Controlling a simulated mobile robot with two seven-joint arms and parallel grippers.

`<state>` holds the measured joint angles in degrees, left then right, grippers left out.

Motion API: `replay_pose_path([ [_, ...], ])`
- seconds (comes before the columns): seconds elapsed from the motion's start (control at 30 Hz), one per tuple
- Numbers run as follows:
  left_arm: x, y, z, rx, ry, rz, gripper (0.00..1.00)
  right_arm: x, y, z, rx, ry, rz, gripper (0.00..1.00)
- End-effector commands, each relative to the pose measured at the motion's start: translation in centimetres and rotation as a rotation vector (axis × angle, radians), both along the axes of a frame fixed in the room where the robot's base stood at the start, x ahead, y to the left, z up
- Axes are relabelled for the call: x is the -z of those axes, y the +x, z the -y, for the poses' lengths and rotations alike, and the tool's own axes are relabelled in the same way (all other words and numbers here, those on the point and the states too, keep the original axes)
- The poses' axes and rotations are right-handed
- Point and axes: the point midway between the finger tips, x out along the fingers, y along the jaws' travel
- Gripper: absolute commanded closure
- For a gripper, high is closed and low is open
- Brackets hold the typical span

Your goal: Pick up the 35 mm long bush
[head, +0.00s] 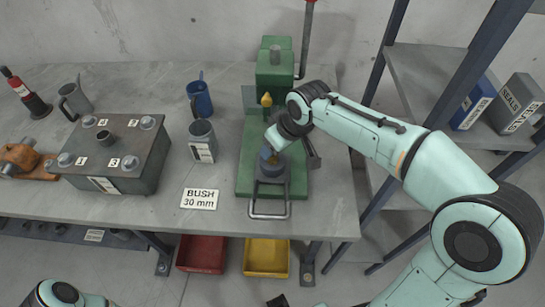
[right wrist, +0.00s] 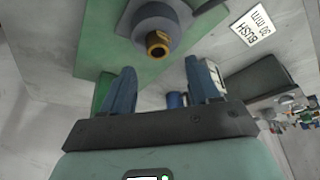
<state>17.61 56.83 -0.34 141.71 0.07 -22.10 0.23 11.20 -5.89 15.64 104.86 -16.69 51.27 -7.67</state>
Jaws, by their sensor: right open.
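My right gripper (right wrist: 158,88) is open and empty, with its two blue-grey fingers apart. In the right wrist view, a brass bush-like piece (right wrist: 158,43) with a dark bore sticks out of a round grey holder (right wrist: 165,18), beyond the fingertips and apart from them. In the head view, my right arm reaches in from the right over the green press (head: 247,165) and hides part of it. A card (head: 199,199) reads "BUSH 30 mm". No label reading 35 mm shows, and I cannot tell the piece's length. My left gripper is not in view.
A dark block (head: 118,183) with several numbered grey posts stands left on the bench (head: 330,215). Grey and blue mugs (head: 200,100) stand around it. Red (head: 201,254) and yellow (head: 266,257) bins sit below. A shelf rack (head: 425,75) with boxes stands right.

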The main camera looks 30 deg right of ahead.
Motion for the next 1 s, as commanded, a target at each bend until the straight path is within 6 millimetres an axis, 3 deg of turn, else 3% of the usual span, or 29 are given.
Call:
replay_pose_path([
  [0.3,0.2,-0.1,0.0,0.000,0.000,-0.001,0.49,4.4,0.9,-0.1,0.001,0.001,-0.003,0.39],
  [0.57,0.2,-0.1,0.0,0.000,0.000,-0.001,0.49,4.7,1.1,-0.1,0.000,0.000,-0.002,0.39],
  [0.6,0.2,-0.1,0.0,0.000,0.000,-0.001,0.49,4.7,1.1,-0.1,0.000,0.000,-0.002,0.43],
  [0.77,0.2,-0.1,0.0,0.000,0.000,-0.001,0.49,4.7,1.1,-0.1,0.000,0.000,-0.002,0.95],
  [0.8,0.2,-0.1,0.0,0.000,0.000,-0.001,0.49,4.7,1.1,-0.1,0.000,0.000,-0.002,1.00],
  [1.0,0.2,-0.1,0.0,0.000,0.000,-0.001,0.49,4.6,1.1,-0.1,0.000,0.000,-0.001,1.00],
])
